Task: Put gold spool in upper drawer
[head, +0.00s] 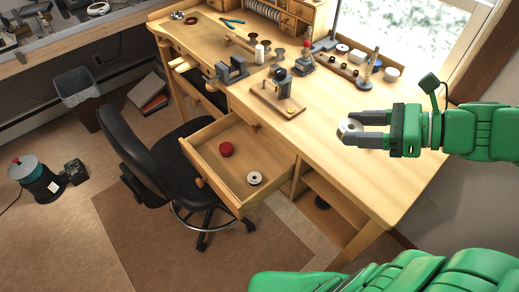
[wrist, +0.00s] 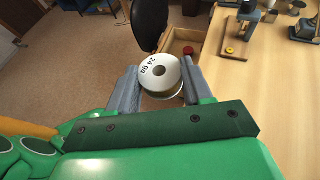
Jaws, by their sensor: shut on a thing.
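My gripper (head: 362,132) is shut on a spool (head: 349,127) above the right part of the wooden workbench. In the wrist view, the spool (wrist: 161,74) sits between the two grey fingers and shows a white round face marked "24 ga" with a dark centre hole. Its side is mostly hidden, so its gold colour is hard to confirm. The upper drawer (head: 279,173) is pulled open at the bench front, to the left of and below my gripper. A red spool (head: 226,149) and a white-faced spool (head: 254,178) lie in it.
A black chair (head: 150,165) stands against the drawer's left side. A wooden block with a grey tool (head: 278,97) stands on the bench behind the drawer. A rack with small spools (head: 342,66) lies near the window. The bench top below my gripper is clear.

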